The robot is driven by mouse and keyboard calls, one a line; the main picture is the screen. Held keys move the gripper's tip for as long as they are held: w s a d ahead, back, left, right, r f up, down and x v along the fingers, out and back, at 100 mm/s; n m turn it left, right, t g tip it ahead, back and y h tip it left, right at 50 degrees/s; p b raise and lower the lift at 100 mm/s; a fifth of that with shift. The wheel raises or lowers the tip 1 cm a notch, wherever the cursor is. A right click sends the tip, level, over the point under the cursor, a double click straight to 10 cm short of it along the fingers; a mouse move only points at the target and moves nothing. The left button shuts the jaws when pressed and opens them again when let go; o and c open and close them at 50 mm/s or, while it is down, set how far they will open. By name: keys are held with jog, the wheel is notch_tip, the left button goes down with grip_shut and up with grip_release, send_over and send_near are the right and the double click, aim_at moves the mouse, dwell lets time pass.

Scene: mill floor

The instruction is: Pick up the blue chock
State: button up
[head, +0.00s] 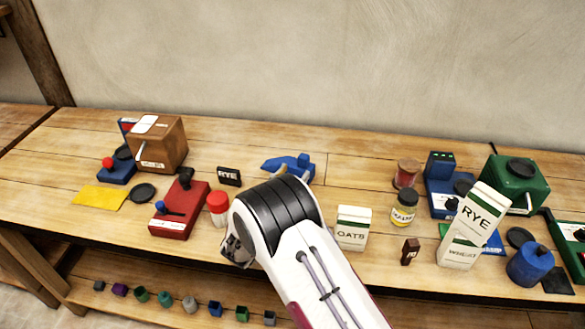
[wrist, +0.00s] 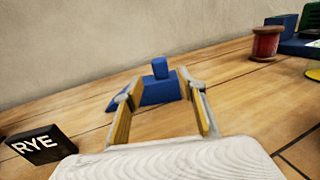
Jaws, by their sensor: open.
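The blue chock (head: 284,167) lies on the wooden bench beyond my arm in the head view. It looks like a low wedge with a raised block on top. In the wrist view the blue chock (wrist: 157,91) is straight ahead, framed between the fingertips of my gripper (wrist: 160,98). My gripper is open and empty, its yellow-faced fingers apart. The chock appears to be beyond the fingertips; I cannot tell the exact gap. In the head view my own wrist hides the fingers and the chock's near edge.
A black RYE block (wrist: 39,146) lies left of my gripper. A reddish spool (head: 406,173), an OATS carton (head: 353,228) and a yellow-labelled jar (head: 403,207) stand to the right. A red-capped shaker (head: 218,208) and red device (head: 178,212) are left. Bench around the chock is mostly clear.

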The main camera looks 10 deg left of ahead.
aim_at(301, 164)
jog(key=shift+x, duration=1.15)
jog(key=shift+x, duration=2.6)
jog(key=shift+f, duration=0.15)
grip_shut()
